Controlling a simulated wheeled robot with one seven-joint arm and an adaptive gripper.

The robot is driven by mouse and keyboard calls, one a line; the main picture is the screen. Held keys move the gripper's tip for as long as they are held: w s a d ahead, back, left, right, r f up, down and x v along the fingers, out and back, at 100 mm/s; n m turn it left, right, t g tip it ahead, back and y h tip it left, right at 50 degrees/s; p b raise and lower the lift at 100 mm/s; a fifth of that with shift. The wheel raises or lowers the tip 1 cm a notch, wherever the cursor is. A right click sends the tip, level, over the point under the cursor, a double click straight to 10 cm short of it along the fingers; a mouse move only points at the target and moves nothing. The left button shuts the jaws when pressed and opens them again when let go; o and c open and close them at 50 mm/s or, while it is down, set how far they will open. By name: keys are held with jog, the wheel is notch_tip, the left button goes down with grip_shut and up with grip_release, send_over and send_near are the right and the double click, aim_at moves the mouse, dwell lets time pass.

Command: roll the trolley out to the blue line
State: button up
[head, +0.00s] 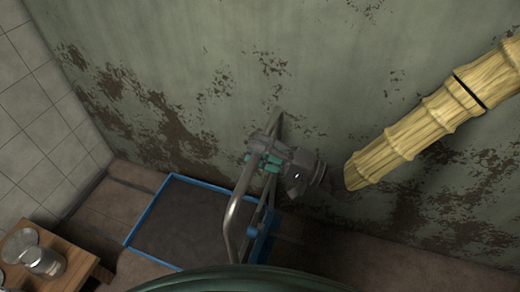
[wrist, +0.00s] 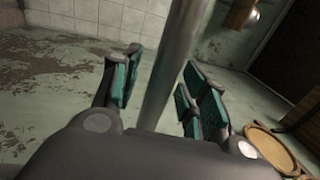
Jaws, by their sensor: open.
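The trolley has a dark flat deck with a blue rim (head: 152,210), low by the wall in the head view. A bent grey metal tube handle (head: 231,222) rises at its right end, beside a blue part (head: 262,240). My gripper (head: 262,160) is at the upper part of the handle. In the wrist view the handle tube (wrist: 165,75) runs between the open green-padded fingers of my gripper (wrist: 160,88), with gaps showing on both sides. I cannot make out a separate blue line on the floor.
A wooden stool or small table (head: 70,262) with metal vessels (head: 42,260) stands at lower left. A peeling green wall (head: 330,70) rises behind the trolley, and a tiled wall (head: 35,110) is at left. A round wooden item (wrist: 268,150) shows at lower right in the wrist view.

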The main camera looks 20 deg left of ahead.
jog(key=d+f, duration=0.2)
jog(key=d, duration=1)
jog(key=shift+s, duration=0.35)
jog(key=shift+f, duration=0.1)
